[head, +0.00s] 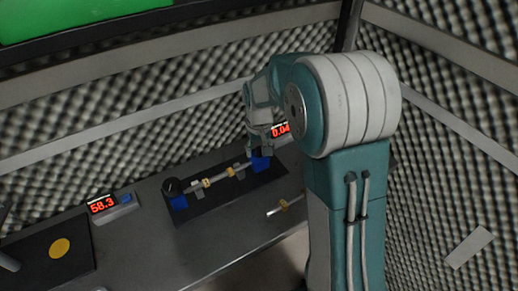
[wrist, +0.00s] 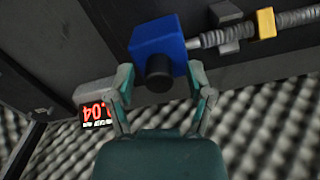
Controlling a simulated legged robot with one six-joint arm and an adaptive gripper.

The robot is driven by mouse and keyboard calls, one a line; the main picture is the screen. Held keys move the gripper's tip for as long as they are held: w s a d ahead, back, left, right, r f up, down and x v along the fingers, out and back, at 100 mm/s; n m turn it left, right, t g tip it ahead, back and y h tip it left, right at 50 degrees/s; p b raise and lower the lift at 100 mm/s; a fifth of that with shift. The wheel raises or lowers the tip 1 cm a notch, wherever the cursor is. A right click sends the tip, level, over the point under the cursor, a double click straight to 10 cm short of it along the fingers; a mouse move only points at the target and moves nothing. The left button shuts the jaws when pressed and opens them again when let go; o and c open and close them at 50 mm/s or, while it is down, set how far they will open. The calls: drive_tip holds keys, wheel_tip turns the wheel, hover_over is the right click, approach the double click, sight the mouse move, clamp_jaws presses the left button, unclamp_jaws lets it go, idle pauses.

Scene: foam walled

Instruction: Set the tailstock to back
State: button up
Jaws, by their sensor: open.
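A blue block (head: 262,163) that looks like the tailstock is at the right end of a dark base (head: 218,207), in line with a grey shaft (head: 217,180). In the wrist view the blue block (wrist: 156,38) has a round black knob (wrist: 160,72) on its near side. My gripper (head: 262,139) is at the blue block in the head view. In the wrist view my gripper (wrist: 162,80) is open, with one finger on each side of the knob. I cannot tell whether the fingers touch the block.
Yellow collars (head: 230,172) sit on the shaft. One red display (head: 280,130) is close behind my gripper; another (head: 102,204) stands left. Foam walls (head: 445,150) close in behind and right.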

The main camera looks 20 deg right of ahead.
clamp_jaws()
drive_tip(key=shift+d, duration=0.15)
drive_tip(key=shift+w+d, duration=0.2)
drive_tip(key=shift+d, duration=0.5)
drive_tip(key=shift+w+d, duration=0.2)
drive_tip(key=shift+d, duration=0.45)
unclamp_jaws()
drive_tip(key=shift+d, duration=0.2)
drive_tip(key=shift+r, duration=0.15)
